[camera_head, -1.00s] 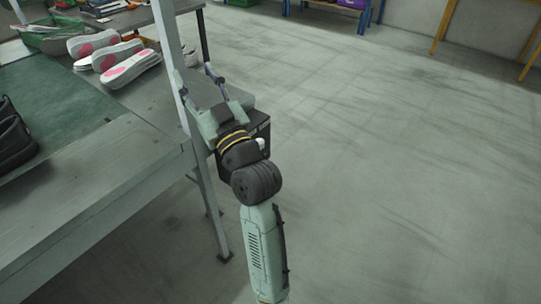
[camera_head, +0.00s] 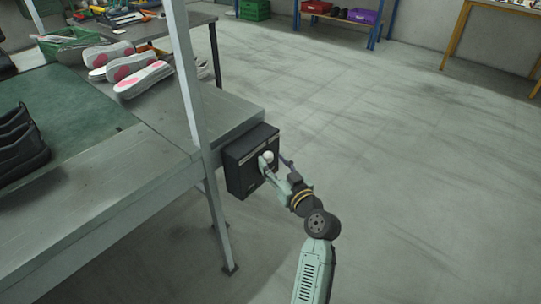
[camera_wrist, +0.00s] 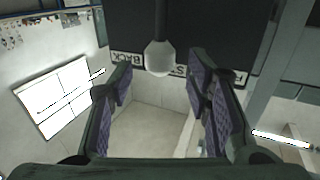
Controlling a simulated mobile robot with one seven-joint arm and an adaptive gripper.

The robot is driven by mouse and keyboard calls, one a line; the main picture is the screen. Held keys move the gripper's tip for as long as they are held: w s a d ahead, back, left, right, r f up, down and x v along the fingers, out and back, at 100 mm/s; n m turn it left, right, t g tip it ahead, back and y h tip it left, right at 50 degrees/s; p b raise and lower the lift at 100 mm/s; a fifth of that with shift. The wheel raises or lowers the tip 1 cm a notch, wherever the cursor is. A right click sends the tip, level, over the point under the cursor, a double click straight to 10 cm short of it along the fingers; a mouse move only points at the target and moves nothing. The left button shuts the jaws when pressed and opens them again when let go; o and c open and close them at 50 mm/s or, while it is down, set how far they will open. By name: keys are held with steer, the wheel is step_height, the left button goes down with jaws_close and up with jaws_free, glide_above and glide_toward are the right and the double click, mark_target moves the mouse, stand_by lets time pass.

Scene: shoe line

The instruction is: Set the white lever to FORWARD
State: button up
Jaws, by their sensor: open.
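The white lever's round knob (camera_head: 267,156) stands out from the front of a black control box (camera_head: 240,172) at the bench end. In the wrist view the white knob (camera_wrist: 159,58) hangs from a dark stem, near the middle between my fingertips. Labels on the box read BACK (camera_wrist: 128,58), a partly hidden ST, and one starting with F at the right. The knob is between the BACK and ST labels in this view. My gripper (camera_head: 276,162) is open at the box, its fingers on either side of the knob with gaps; it also shows in the wrist view (camera_wrist: 161,80).
A grey metal post (camera_head: 188,85) rises beside the box at the bench (camera_head: 110,195) corner. Black shoes (camera_head: 22,145) and white-pink soles (camera_head: 140,75) lie on the bench. The floor to the right is clear, with a shelf of coloured bins (camera_head: 345,15) far back.

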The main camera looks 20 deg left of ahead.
steer(key=shift+x, duration=1.3)
steer(key=shift+c, duration=0.5)
jaws_close()
